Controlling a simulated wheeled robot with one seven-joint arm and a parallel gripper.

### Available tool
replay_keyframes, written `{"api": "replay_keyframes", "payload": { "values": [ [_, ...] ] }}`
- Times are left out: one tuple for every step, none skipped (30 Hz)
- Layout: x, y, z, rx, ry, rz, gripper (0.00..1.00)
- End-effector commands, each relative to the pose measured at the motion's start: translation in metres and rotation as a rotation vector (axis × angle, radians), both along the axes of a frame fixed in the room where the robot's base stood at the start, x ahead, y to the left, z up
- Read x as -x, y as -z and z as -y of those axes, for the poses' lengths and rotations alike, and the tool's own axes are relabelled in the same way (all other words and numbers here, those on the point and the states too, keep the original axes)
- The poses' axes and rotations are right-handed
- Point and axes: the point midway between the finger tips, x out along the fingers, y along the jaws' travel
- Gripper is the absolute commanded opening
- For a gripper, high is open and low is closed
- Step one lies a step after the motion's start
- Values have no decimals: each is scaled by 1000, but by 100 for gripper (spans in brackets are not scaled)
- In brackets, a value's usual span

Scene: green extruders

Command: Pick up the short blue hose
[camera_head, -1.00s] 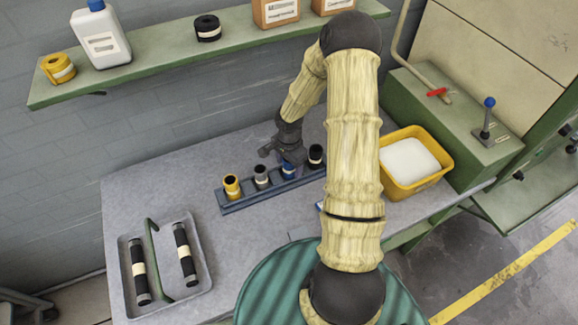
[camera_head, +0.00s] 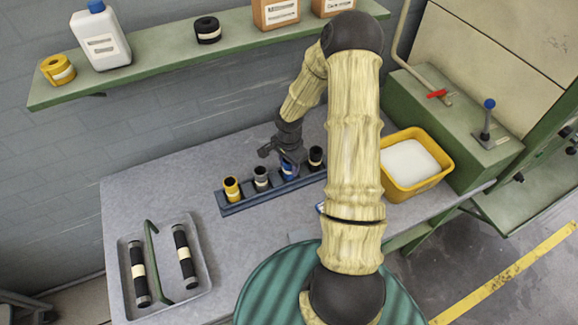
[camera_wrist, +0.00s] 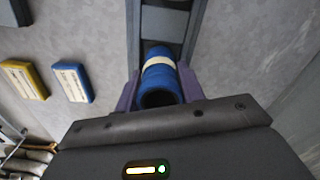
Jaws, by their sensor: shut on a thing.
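The short blue hose (camera_wrist: 159,76), with a cream band around it, lies between the two fingers of my gripper (camera_wrist: 161,90) in the wrist view. The fingers are shut on its sides. In the head view the blue hose (camera_head: 288,169) stands in the blue-grey rack (camera_head: 246,204), below my gripper (camera_head: 284,160), which partly hides it. I cannot tell whether its lower end is clear of the rack.
A yellow hose (camera_head: 232,188) and a grey hose (camera_head: 261,178) stand left of it, a black one (camera_head: 316,157) right. A yellow bin (camera_head: 447,169) stands at right; a shelf (camera_head: 150,67) runs behind.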

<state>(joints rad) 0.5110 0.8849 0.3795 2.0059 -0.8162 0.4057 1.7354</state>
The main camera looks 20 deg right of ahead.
Motion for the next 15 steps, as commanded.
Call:
{"api": "replay_keyframes", "payload": {
  "values": [
    [-1,-5,1,1,2,3,14],
    [-1,-9,1,2,1,3,14],
    [-1,-15,1,2,2,4,14],
    [-1,-19,0,1,1,4,14],
    [-1,-25,0,1,2,5,14],
    [-1,-32,1,2,1,5,14],
    [-1,-38,1,2,3,6,14],
    [-1,-43,1,1,2,5,14],
    [-1,-51,1,2,1,6,14],
    [-1,-57,0,1,2,5,14],
    [-1,-63,1,2,1,5,14],
    [-1,-69,0,1,2,5,14],
    [-1,-74,0,1,2,4,14],
    [-1,-78,1,2,2,4,14],
    [-1,-83,0,1,2,4,14]
  ]
}}
